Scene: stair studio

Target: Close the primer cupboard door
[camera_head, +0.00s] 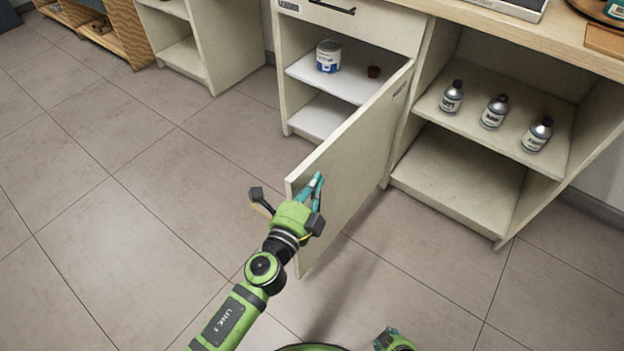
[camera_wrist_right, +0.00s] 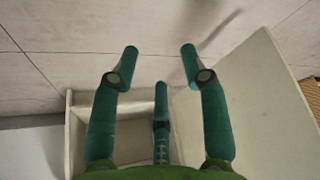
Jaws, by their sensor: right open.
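The primer cupboard door (camera_head: 350,155) is a pale cream panel, hinged at its right side and standing wide open, swung out over the floor. Inside the cupboard, a white and blue tin (camera_head: 328,56) stands on the upper shelf (camera_head: 345,82). My left gripper (camera_head: 316,188) is at the door's outer face near its free edge; its teal fingers look close to or touching the panel. Whether they are open or shut is unclear. My right gripper (camera_head: 393,340) shows only partly at the bottom edge. In the right wrist view its fingers (camera_wrist_right: 160,52) are spread and empty.
An open compartment (camera_head: 460,185) to the right holds three silver bottles (camera_head: 494,112) on its shelf. A small brown pot (camera_head: 374,72) sits beside the tin. A drawer (camera_head: 350,18) above the cupboard is shut. The tiled floor (camera_head: 130,220) at the left is clear.

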